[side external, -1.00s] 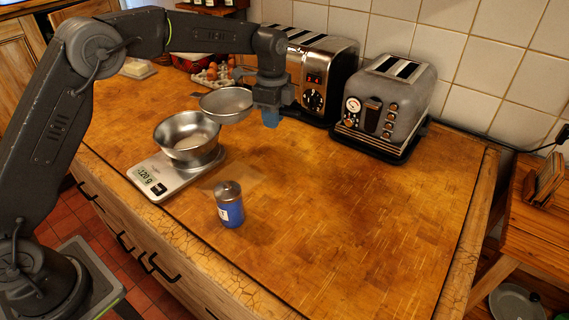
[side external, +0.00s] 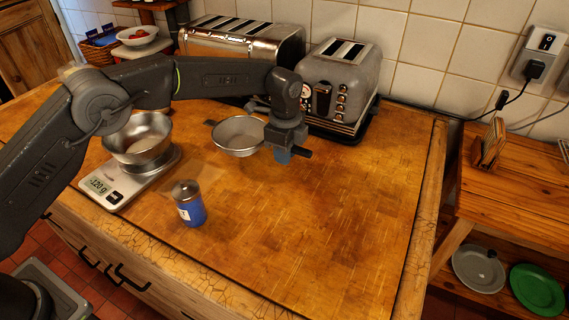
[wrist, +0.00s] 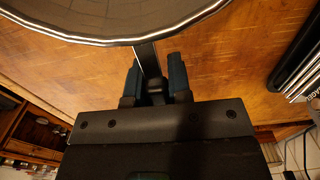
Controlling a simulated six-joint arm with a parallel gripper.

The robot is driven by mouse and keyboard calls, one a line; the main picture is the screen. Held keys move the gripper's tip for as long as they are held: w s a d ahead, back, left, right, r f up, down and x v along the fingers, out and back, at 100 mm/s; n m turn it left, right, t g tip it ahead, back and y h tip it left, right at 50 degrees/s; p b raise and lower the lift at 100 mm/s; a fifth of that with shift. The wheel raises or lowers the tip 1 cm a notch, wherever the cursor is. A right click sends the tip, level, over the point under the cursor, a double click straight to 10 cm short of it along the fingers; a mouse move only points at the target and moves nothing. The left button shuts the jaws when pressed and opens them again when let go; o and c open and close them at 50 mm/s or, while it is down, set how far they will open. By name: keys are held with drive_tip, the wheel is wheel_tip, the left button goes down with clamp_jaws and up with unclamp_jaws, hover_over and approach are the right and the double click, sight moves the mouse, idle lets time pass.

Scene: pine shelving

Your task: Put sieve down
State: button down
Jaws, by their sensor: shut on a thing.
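The sieve (side external: 240,134) is a round, pale metal bowl shape with a dark tab on its left rim. My gripper (side external: 290,154) is just right of it, shut on its handle. In the wrist view the handle runs between the two fingers of my gripper (wrist: 158,85), and the rim of the sieve (wrist: 130,38) fills the top. The sieve is over the bare wooden worktop. I cannot tell whether its underside touches the wood.
A steel bowl (side external: 139,136) stands on a scale (side external: 107,193) at the left. A blue jar (side external: 190,209) stands in front. Two toasters, one wide (side external: 240,45) and one grey (side external: 343,75), line the back wall. The worktop's right and front are clear.

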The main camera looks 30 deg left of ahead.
sight(285, 173)
drive_tip(key=shift+f, duration=2.1)
drive_tip(key=c, duration=1.1)
unclamp_jaws()
drive_tip(key=shift+o, duration=0.2)
